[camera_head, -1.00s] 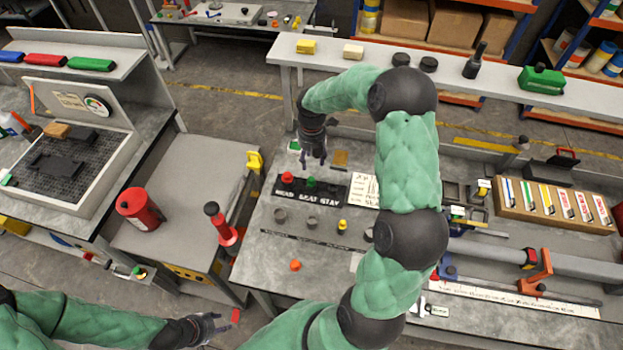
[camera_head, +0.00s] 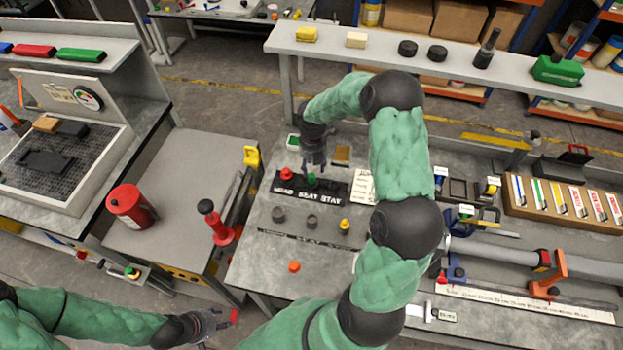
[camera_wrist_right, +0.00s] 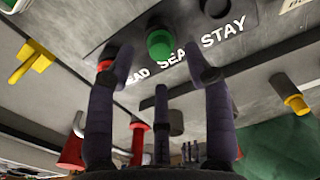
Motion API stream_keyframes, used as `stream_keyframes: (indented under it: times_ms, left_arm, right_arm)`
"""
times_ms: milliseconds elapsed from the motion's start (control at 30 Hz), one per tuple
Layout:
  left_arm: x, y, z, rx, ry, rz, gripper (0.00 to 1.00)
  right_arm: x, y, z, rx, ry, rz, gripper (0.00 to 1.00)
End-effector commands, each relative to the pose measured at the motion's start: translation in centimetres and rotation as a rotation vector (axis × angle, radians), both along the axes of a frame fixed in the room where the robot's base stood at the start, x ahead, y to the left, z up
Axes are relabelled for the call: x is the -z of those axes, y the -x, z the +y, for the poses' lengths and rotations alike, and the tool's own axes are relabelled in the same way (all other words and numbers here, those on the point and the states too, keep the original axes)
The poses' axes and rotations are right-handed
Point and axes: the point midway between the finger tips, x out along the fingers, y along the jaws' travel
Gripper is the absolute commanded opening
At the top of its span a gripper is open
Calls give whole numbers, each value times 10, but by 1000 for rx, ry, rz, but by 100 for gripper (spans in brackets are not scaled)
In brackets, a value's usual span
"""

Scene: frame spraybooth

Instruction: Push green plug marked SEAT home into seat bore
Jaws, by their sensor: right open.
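The green plug (camera_head: 312,179) stands in the black strip (camera_head: 338,193) over the word SEAT. A red plug (camera_head: 286,174) stands to its left over HEAD. My right gripper (camera_head: 314,166) points down just behind and above the green plug. In the right wrist view, the green plug (camera_wrist_right: 160,44) shows beyond the open, empty fingers (camera_wrist_right: 157,72), roughly between their tips. I cannot tell whether they touch it. The plug's depth in its bore is hidden. My left gripper (camera_head: 210,325) is low at the left, with a red bit at its tip; its jaw state is unclear.
Two grey pieces (camera_head: 278,214) (camera_head: 311,221) and a yellow-topped one (camera_head: 344,226) stand in front of the strip. An orange knob (camera_head: 294,267) lies nearer. A white card (camera_head: 363,187) is right of the strip. A red-handled tool (camera_head: 218,222) stands left.

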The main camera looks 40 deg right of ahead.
Motion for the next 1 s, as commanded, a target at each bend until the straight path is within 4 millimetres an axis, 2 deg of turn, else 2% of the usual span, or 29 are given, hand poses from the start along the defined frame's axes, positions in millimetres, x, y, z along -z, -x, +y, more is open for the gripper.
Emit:
stream_keyframes:
  times_ms: [333, 600, 767, 800, 1000]
  left_arm:
    - [3, 0, 0, 0, 0, 0, 40]
    - [3, 0, 0, 0, 0, 0, 40]
    - [3, 0, 0, 0, 0, 0, 40]
    - [3, 0, 0, 0, 0, 0, 40]
    - [3, 0, 0, 0, 0, 0, 40]
  right_arm:
    - [44, 1, 4, -1, -1, 2, 52]
    - [48, 1, 4, 0, -1, 1, 52]
    - [48, 1, 4, 0, -1, 1, 7]
    - [48, 1, 4, 0, -1, 1, 2]
    - [48, 1, 5, -1, -1, 2, 2]
